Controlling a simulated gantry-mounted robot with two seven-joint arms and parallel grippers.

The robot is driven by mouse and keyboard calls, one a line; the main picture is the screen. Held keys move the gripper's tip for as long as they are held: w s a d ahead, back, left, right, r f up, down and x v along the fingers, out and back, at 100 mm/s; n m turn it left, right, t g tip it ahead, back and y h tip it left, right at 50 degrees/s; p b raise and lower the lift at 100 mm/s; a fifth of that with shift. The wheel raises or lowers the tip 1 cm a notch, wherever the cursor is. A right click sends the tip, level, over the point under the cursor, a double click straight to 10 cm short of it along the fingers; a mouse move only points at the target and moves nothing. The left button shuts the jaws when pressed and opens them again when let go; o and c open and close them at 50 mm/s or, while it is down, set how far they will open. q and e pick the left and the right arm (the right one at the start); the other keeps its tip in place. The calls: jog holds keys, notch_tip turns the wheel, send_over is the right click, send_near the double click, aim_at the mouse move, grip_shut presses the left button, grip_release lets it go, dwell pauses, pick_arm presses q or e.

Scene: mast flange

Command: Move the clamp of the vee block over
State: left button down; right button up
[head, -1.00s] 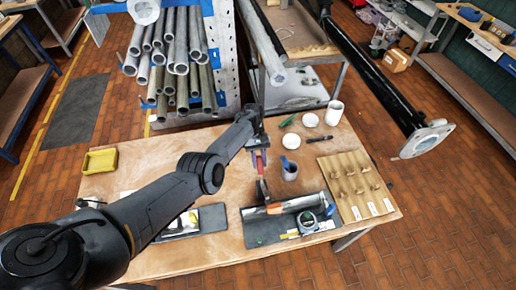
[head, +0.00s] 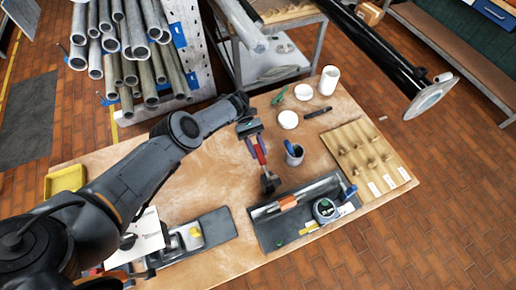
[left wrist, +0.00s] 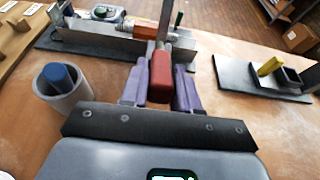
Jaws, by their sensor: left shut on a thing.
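My left gripper (head: 257,152) is shut on the red handle of a clamp (head: 270,184). In the left wrist view the red handle (left wrist: 161,75) sits between the purple fingers (left wrist: 160,90), with a dark post rising beyond it. A long grey vee block (head: 318,190) lies on a dark base toward the front right, carrying a rod with an orange band (head: 288,202). In the left wrist view the vee block (left wrist: 110,40) is just beyond the clamp. I cannot tell whether the clamp touches the block or table. My right gripper is not in view.
A grey cup (head: 294,156) with a blue item stands right of the gripper. A pegged wooden board (head: 349,141) is at the right. Another dark plate (head: 215,226) holds a grey block with a yellow piece. A yellow bin (head: 66,180) is at the left. Bare table lies between.

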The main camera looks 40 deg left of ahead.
pick_arm(q)
jog(key=shift+f, duration=0.15)
jog(key=c, duration=1.2)
grip_release()
jog(key=shift+o, duration=1.4)
jog(key=shift+r+p, duration=0.5)
jog(key=shift+r, duration=0.1)
jog(key=r+p, duration=0.2)
jog(key=p, duration=0.1)
jog(key=r+p, duration=0.1)
jog(key=r, duration=0.1)
jog(key=shift+d+r+p, duration=0.1)
jog(key=shift+d+p, duration=0.2)
jog(key=shift+p, duration=0.05)
jog(key=d+r+p, duration=0.5)
jog(key=d+p, duration=0.4)
jog(key=d, duration=0.2)
jog(key=shift+s+r+p, duration=0.25)
jog(key=shift+r+p, duration=0.05)
jog(key=shift+p, duration=0.1)
